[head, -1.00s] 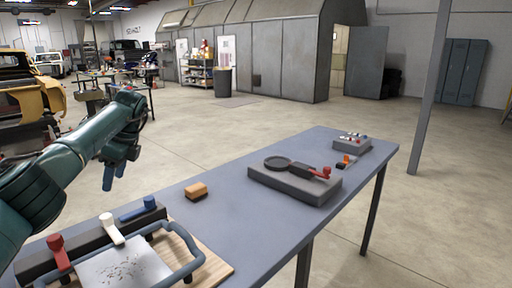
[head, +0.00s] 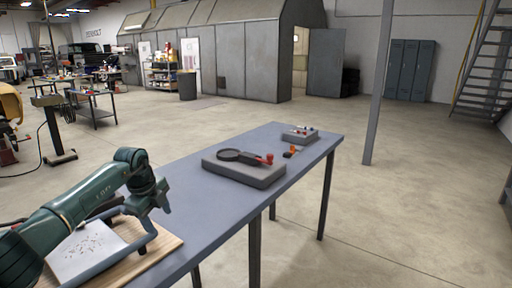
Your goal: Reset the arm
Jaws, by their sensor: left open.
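My left arm comes in from the left, low over the near end of a blue-grey table (head: 215,210). Its gripper (head: 160,204) points downward, open, with nothing seen between its fingers. It is close to a curved blue-grey tube handle (head: 118,254) on a wooden board (head: 160,252); I cannot tell whether they touch. A pale speckled plate (head: 85,250) lies by the handle, partly behind my arm. My right gripper is out of view.
A grey block with a dark round disc and red knob (head: 245,172) sits mid-table. A smaller grey block (head: 300,134) stands at the far end, with a small orange piece (head: 290,153) nearby. A post (head: 378,90) rises beyond the table. Floor to the right is open.

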